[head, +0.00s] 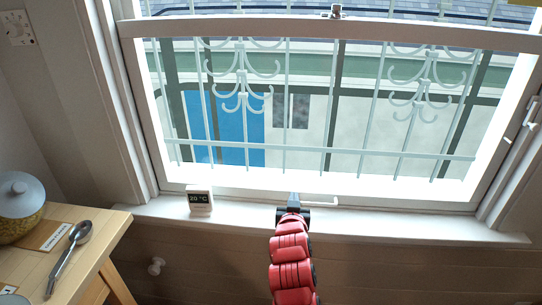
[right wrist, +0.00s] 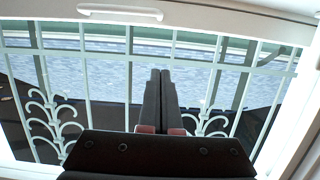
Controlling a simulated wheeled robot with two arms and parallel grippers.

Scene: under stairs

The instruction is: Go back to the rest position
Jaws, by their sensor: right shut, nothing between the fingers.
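My right gripper (head: 293,200) reaches up from the bottom of the head view on its red arm. Its tip is in front of the window sill, near the lower edge of the window. In the right wrist view the two dark fingers (right wrist: 160,75) lie side by side, shut with nothing between them. My left gripper is not in view.
The window (head: 300,190) has a white frame and a metal grille outside. A small thermometer (head: 200,200) stands on the sill (head: 400,221). At left, a wooden table (head: 95,222) holds a lidded pot (head: 20,195) and a spoon (head: 68,255).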

